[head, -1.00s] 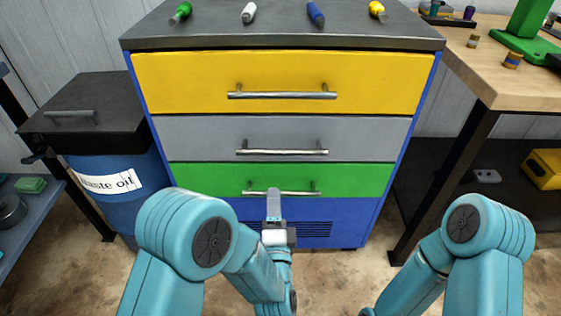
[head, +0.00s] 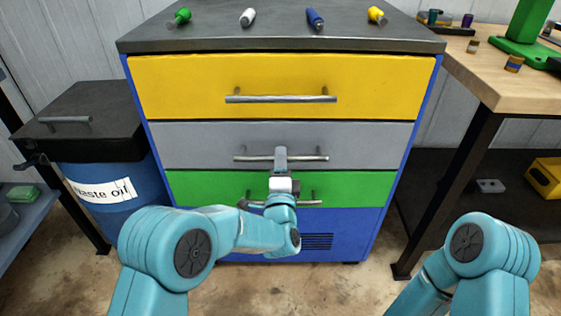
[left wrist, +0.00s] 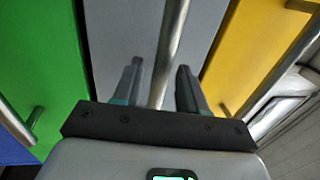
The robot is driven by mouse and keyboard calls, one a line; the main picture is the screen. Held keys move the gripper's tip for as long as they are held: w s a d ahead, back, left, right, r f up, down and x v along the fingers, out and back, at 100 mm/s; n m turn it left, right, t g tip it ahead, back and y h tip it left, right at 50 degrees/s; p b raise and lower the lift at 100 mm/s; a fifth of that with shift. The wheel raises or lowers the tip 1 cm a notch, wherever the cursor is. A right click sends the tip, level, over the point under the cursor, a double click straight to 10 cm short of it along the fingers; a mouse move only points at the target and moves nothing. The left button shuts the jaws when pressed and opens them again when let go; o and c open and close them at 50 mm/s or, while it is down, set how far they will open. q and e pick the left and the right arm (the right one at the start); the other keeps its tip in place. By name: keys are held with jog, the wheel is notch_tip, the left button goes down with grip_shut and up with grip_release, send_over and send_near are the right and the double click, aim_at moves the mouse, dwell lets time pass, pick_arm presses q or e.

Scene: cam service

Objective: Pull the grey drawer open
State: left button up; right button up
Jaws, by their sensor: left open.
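The grey drawer (head: 192,144) is the middle one in the cabinet, shut, between the yellow drawer and the green drawer. Its bar handle (head: 311,158) runs across its front. My left gripper (head: 281,154) is in front of the middle of this handle. In the left wrist view the grey drawer (left wrist: 124,30) fills the middle, and its handle (left wrist: 171,45) passes between the two open fingers of my left gripper (left wrist: 158,82). I cannot tell whether either finger touches the bar. My right gripper is not in view; only its arm shows at lower right.
The yellow drawer (head: 180,88) is above and the green drawer (head: 205,188) below, each with a bar handle. Several screwdrivers lie on the cabinet top (head: 215,30). A blue waste oil drum (head: 128,200) stands left, a wooden workbench (head: 492,75) right.

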pick_arm(q)
jog(key=shift+w+r, duration=0.15)
jog(key=shift+w, duration=0.35)
grip_shut()
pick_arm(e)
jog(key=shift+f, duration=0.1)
pick_arm(q)
jog(key=shift+s, duration=0.1)
